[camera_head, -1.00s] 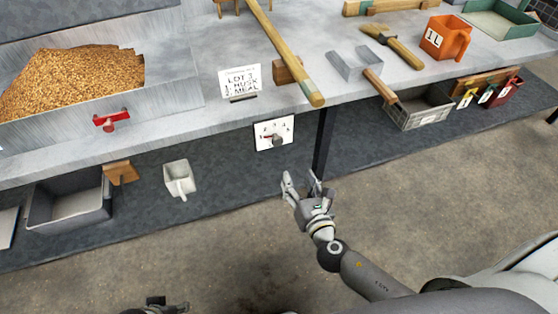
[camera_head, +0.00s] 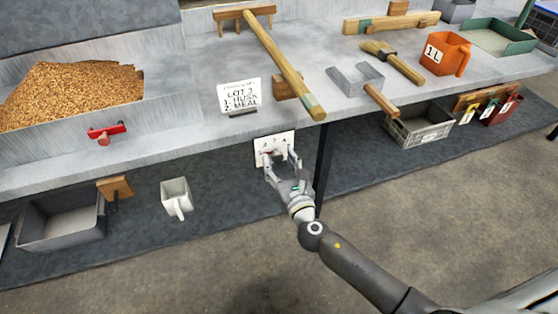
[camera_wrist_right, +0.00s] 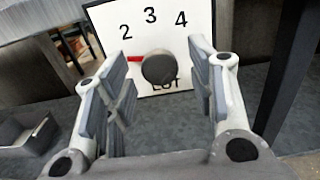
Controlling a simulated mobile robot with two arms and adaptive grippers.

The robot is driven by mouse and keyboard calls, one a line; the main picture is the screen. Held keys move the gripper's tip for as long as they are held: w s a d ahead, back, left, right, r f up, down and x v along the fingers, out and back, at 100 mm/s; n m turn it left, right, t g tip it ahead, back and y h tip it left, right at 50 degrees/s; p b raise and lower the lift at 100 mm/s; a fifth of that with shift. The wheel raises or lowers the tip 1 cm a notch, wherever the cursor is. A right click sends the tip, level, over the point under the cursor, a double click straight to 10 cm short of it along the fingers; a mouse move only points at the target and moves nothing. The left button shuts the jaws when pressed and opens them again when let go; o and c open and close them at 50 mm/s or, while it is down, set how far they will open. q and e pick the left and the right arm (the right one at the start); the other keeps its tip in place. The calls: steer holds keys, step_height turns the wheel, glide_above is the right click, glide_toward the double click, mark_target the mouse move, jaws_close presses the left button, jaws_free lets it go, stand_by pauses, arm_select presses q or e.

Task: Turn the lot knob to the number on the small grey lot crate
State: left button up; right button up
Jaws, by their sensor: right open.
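The lot knob (camera_wrist_right: 158,68) is a round dark grey knob on a white dial plate (camera_wrist_right: 190,60) marked LOT, with 2, 3 and 4 readable. Its red pointer (camera_wrist_right: 135,59) points left, below the 2; the left finger hides part of the dial's left side. In the head view the plate (camera_head: 262,143) hangs at the bench's front edge. My right gripper (camera_head: 281,163) is open in front of it, its fingers (camera_wrist_right: 160,80) on either side of the knob, with no clear contact. The small grey lot crate (camera_head: 424,130) sits under the bench at right; its number is unreadable. My left gripper is out of view.
A long wooden-handled tool (camera_head: 280,62) overhangs the bench edge. A dark bench leg (camera_head: 323,165) stands right of my gripper.

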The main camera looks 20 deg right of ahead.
steer(key=shift+w, duration=0.5)
steer(key=c, duration=1)
